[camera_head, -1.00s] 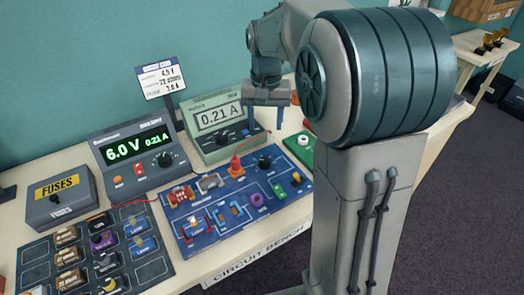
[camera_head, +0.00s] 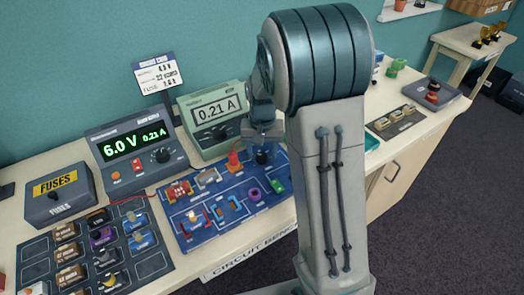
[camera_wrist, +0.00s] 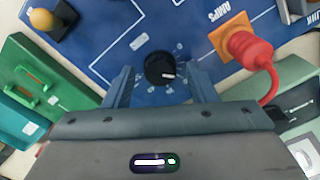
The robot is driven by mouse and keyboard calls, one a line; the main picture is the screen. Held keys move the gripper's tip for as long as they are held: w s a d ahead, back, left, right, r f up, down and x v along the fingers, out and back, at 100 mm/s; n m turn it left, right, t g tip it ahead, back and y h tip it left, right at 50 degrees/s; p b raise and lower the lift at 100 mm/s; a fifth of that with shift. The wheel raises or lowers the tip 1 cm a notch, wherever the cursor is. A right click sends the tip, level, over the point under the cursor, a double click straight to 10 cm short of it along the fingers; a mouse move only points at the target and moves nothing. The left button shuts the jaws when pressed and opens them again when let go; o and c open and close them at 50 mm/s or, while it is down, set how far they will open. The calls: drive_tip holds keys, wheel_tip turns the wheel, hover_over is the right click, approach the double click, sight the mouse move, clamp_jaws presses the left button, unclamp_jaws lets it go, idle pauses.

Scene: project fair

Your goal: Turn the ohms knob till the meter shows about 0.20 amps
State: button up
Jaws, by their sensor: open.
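The black ohms knob (camera_wrist: 160,68) with a white pointer mark sits on the blue circuit board (camera_wrist: 105,45). In the wrist view my gripper (camera_wrist: 160,76) is open, with one finger on each side of the knob and a gap visible on both sides. In the head view my gripper (camera_head: 263,138) is just above the knob (camera_head: 263,157), partly hidden by my arm. The meter (camera_head: 214,112) behind the board reads 0.21 A. The power supply (camera_head: 136,145) reads 6.0 V and 0.21 A.
An orange and red plug (camera_wrist: 240,45) with a red lead stands close to the right finger in the wrist view. A yellow-topped switch (camera_wrist: 45,20) is at upper left. A fuse box (camera_head: 58,195) and a component tray (camera_head: 40,265) lie at left.

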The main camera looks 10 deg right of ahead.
sight(262, 155)
drive_tip(key=shift+f, duration=0.15)
drive_tip(key=c, duration=1)
drive_tip(key=shift+m, duration=1.1)
drive_tip(key=o, duration=1)
wheel_tip(262, 155, up, 14)
